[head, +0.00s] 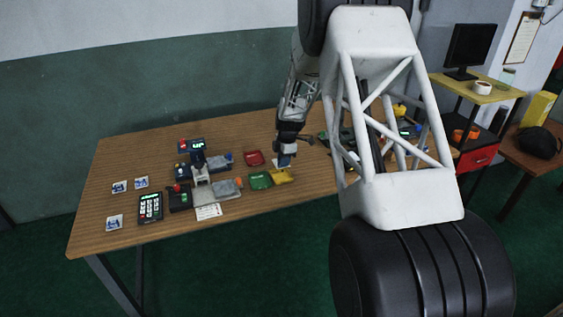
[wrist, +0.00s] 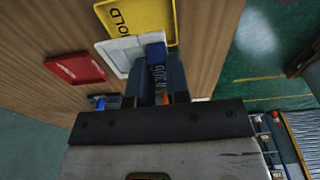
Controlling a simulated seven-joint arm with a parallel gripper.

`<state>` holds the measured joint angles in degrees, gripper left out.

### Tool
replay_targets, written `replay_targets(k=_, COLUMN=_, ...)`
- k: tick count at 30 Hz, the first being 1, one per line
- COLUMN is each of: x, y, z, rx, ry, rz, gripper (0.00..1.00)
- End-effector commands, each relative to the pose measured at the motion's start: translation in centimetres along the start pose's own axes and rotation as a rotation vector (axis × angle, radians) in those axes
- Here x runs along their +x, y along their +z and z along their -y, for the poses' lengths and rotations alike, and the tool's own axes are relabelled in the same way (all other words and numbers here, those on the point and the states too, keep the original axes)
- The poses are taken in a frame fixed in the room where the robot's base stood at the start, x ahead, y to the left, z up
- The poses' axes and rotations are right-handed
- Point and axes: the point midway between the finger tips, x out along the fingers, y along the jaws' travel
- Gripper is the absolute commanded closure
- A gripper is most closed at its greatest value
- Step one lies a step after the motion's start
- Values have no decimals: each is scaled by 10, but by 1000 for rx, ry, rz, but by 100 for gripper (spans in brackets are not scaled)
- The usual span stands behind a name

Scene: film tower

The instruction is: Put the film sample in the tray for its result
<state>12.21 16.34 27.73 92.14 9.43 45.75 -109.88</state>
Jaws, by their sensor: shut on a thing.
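The film sample is a flat white square (wrist: 124,50) with an upright blue grip in the wrist view, and a small white patch (head: 280,163) in the head view. My gripper (wrist: 158,70) is shut on the blue grip; it also shows in the head view (head: 286,150). The yellow tray (head: 281,177) is just in front of the sample in the head view. It reads HOLD in the wrist view (wrist: 168,22). The red tray (head: 254,158) and green tray (head: 260,180) lie left of the gripper. The gap between sample and table cannot be told.
A testing device (head: 200,172) with a display stands left of the trays. A keypad (head: 150,207) and several white-and-blue samples (head: 115,222) lie further left. My white arm link covers the table's right part. Bare wood (head: 235,140) is free behind the trays.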

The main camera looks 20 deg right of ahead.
Motion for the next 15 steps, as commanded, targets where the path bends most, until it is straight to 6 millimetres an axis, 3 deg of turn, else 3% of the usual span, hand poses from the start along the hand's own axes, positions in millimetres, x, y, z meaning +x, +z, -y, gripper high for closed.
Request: replay_targets(k=15, x=10, y=1, z=0, rx=0, ry=0, rz=0, gripper=100)
